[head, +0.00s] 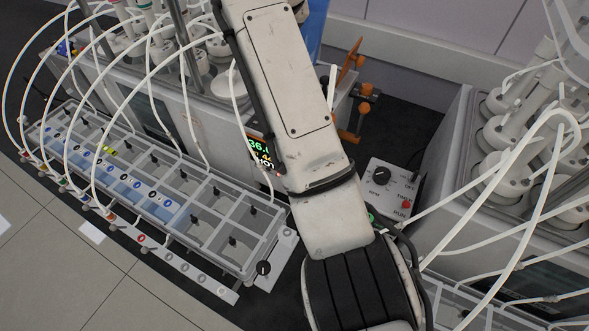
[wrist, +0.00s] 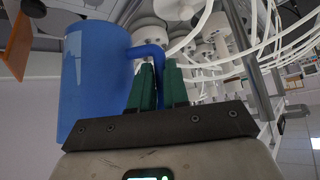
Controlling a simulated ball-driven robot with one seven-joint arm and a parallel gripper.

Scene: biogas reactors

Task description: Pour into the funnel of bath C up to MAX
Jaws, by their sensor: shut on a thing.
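A blue jug (wrist: 95,80) fills the left of the wrist view, with its handle (wrist: 148,52) on the right side. My gripper (wrist: 158,82) has green fingers shut on that handle. The jug looks roughly upright. In the head view, part of the blue jug (head: 314,32) shows beside my arm at the top, and my gripper is hidden behind the arm. What is in the jug is hidden. I cannot make out the funnel of bath C or a MAX mark. A water bath (head: 190,90) stands behind the tray, its lit display (head: 261,150) partly covered by my arm.
A grey divided tray (head: 187,243) with tubes and coloured rings lies at left. A control box (head: 388,187) with a knob stands right of my arm. Orange-handled parts (head: 350,60) jut out behind. Another unit with white-capped vessels (head: 502,133) and looping hoses is at right.

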